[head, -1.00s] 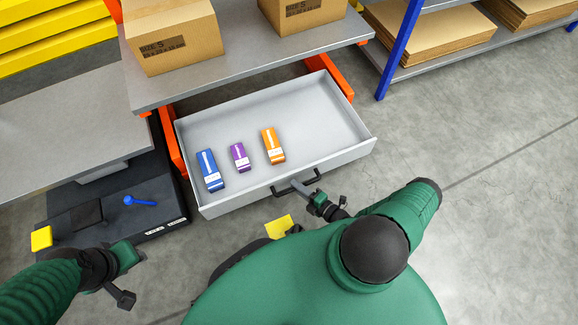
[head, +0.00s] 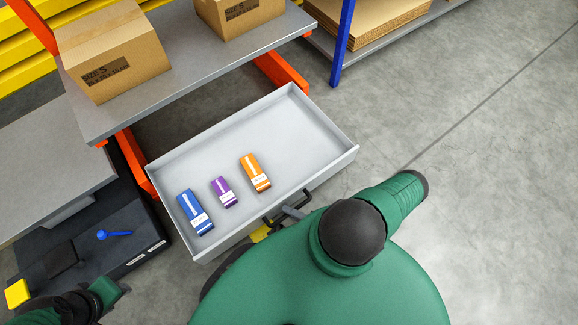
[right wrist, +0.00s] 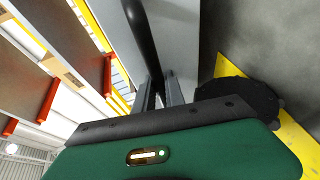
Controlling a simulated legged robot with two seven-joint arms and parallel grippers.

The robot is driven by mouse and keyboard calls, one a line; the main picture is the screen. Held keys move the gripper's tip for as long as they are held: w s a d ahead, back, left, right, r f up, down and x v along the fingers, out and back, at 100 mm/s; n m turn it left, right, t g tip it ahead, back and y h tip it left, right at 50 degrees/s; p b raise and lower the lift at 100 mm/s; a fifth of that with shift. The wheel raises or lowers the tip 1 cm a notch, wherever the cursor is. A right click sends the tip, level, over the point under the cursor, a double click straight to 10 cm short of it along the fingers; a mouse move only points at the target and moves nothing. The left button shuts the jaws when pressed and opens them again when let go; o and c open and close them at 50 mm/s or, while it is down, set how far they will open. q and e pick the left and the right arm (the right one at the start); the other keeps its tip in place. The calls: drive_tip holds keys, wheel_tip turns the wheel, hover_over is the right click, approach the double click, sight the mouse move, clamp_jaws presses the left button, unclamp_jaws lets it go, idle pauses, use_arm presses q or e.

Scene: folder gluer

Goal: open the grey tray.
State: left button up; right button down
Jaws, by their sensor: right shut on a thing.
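The grey tray (head: 285,117) is a wide, shallow drawer pulled far out from under the grey bench, its whole floor open to view. Its black handle (head: 268,221) is on the front panel, facing me. My right gripper (head: 288,209) is shut on the handle; my green arm partly hides it. In the right wrist view, the dark handle bar (right wrist: 142,38) runs between the two fingers (right wrist: 158,92), beside the grey tray front (right wrist: 180,35). Only the wrist of my left arm shows at the bottom left; its fingers are out of frame.
Blue (head: 194,212), purple (head: 224,192) and orange (head: 255,172) boxes lie in the tray. Cardboard boxes (head: 112,50) stand on the bench (head: 190,62). A dark platform (head: 125,228) with a blue item (head: 115,235) is at left. Open floor (head: 480,150) lies to the right.

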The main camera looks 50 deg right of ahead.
drive_tip(key=shift+f, duration=0.15)
drive_tip(key=c, duration=1.4)
unclamp_jaws()
drive_tip(key=shift+s+d, duration=0.1)
drive_tip(key=shift+s, duration=0.2)
drive_tip(key=p+v, duration=0.2)
drive_tip(key=v, duration=1.4)
drive_tip(key=shift+p, duration=0.4)
drive_tip(key=shift+s+d, duration=0.1)
drive_tip(key=shift+s, duration=0.05)
